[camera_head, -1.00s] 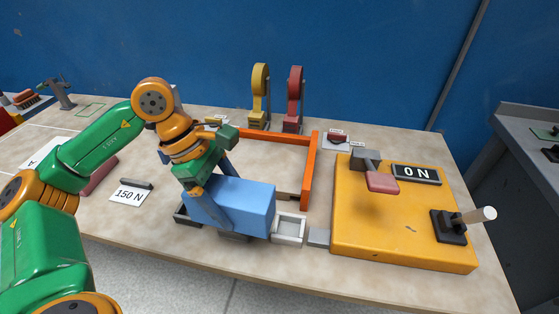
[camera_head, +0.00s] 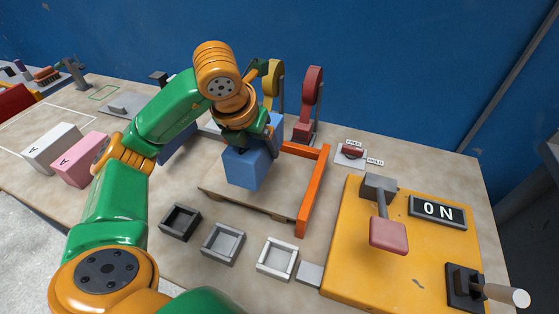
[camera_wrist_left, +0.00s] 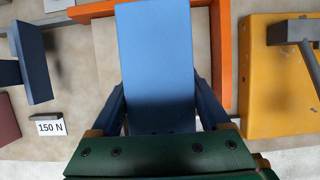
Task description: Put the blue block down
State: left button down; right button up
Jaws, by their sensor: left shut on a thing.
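The blue block (camera_head: 243,168) is between the fingers of my left gripper (camera_head: 253,145), which is shut on it. In the head view it is over the beige board beside the orange frame (camera_head: 313,192); I cannot tell whether its underside touches. In the left wrist view the block (camera_wrist_left: 155,55) fills the middle, between the blue fingers of my left gripper (camera_wrist_left: 163,108), with the orange frame (camera_wrist_left: 226,50) to its right. My right gripper is not in view.
Three small trays stand in front: black (camera_head: 180,222), grey (camera_head: 222,243) and white (camera_head: 277,258). Red and yellow upright tools stand behind.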

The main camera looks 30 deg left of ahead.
pick_arm(q)
jog(key=w+d+f, duration=0.1)
jog(key=f, duration=0.1)
jog(key=w+d+f, duration=0.1)
jog(key=w+f, duration=0.3)
jog(key=shift+w+d, duration=0.15)
jog(key=shift+d, duration=0.25)
notch_tip(320, 180, down, 3)
jog(key=shift+d+r+p, duration=0.15)
jog(key=shift+p, duration=0.6)
jog(key=shift+w+f, duration=0.1)
jog(key=shift+f, duration=0.35)
grip_release()
jog(key=shift+r, duration=0.1)
jog(key=p+v, duration=0.1)
jog(key=v, duration=1.1)
